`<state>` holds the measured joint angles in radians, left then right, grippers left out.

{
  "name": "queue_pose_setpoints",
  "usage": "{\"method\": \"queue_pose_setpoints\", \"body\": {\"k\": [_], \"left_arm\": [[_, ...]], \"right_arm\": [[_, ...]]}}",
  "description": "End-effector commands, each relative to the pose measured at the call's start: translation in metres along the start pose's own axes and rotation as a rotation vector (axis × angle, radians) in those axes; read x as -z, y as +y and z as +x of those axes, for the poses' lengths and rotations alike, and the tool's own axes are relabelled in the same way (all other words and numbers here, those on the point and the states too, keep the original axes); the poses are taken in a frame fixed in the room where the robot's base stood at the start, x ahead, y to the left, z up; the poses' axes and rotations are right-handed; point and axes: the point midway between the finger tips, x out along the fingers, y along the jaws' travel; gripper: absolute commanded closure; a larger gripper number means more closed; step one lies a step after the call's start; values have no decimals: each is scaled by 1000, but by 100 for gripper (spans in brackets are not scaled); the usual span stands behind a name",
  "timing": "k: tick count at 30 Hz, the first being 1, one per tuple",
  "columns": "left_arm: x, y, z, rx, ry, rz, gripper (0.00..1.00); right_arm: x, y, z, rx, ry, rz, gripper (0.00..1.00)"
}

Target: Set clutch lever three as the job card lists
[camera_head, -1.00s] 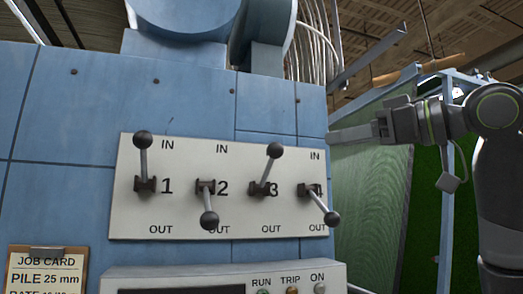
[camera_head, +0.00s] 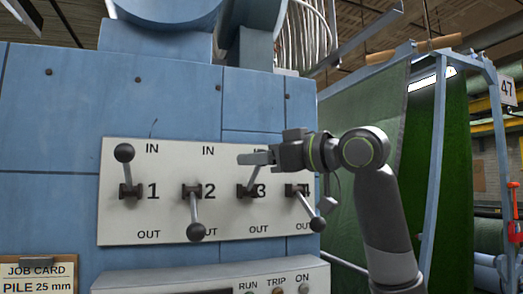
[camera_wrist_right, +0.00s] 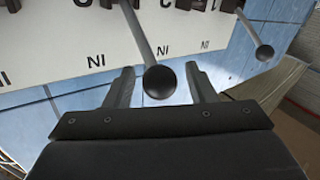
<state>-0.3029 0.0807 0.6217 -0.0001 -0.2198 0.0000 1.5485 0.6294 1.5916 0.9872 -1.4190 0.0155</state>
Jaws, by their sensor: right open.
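Clutch lever three (camera_head: 247,190) is on a white panel (camera_head: 150,215) marked IN at the top and OUT at the bottom. Its rod points up toward IN; my right gripper (camera_head: 242,159) hides its knob in the head view. In the right wrist view, upside down, the black knob (camera_wrist_right: 159,82) sits between the open fingers of my right gripper (camera_wrist_right: 159,72), with gaps on both sides. The job card (camera_head: 37,270) at lower left reads PILE 25 mm; its lower lines are cut off. My left gripper is out of view.
Lever one (camera_head: 124,153) points up; lever two (camera_head: 196,231) and lever four (camera_head: 317,225) point down. A console (camera_head: 215,279) with RUN, TRIP and ON juts out below the panel. Green turf (camera_head: 453,160) hangs in a blue frame at right.

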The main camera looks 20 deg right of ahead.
Motion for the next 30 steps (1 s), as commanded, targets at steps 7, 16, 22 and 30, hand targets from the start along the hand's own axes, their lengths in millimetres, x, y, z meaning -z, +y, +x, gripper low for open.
{"method": "queue_pose_setpoints", "body": {"k": [7, 16, 22, 30], "left_arm": [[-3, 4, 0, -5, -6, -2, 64], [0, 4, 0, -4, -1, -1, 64], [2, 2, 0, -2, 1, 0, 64], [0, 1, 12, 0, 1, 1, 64]], "right_arm": [[0, 0, 1, -1, 0, 0, 50], [0, 0, 0, -1, 0, 0, 89], [0, 0, 0, -1, 0, 0, 100], [-5, -5, -6, -5, 24, -16, 100]]}}
